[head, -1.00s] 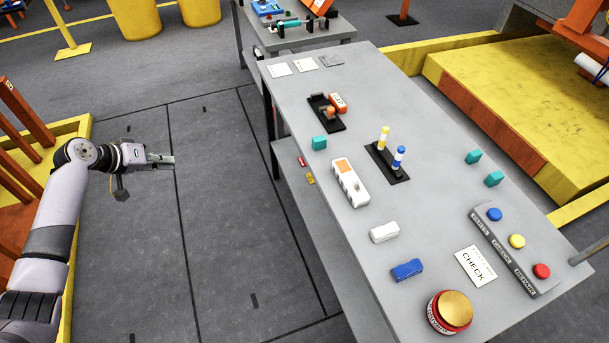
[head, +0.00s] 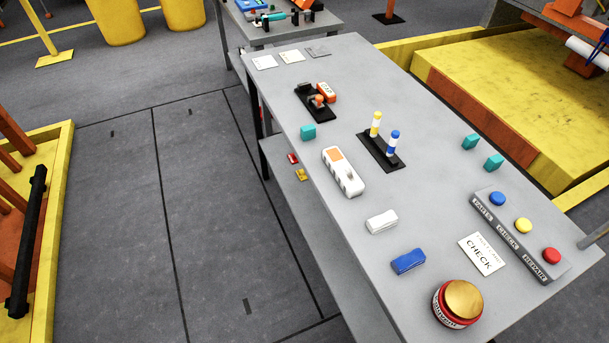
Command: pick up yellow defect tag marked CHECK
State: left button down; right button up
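A white card printed CHECK (head: 482,254) lies flat on the grey table, between the blue block and the three-button strip. No yellow tag with readable CHECK lettering shows. A small yellow piece (head: 301,175) lies on the table's lower shelf next to a small red piece (head: 292,158); any marking on them is too small to read. Neither of my grippers is in view.
The grey table (head: 345,85) bears a blue block (head: 408,262), a white block (head: 382,221), a red-and-gold round item (head: 458,303), a button strip (head: 520,237) and a two-marker stand (head: 381,151). A yellow frame (head: 50,250) with a black bar stands left. Floor between is clear.

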aim_at(301, 173)
jog(key=i+j+z, duration=0.25)
jog(key=j+z, duration=0.25)
jog(key=i+j+z, duration=0.25)
jog(key=j, duration=0.15)
jog(key=k, duration=0.1)
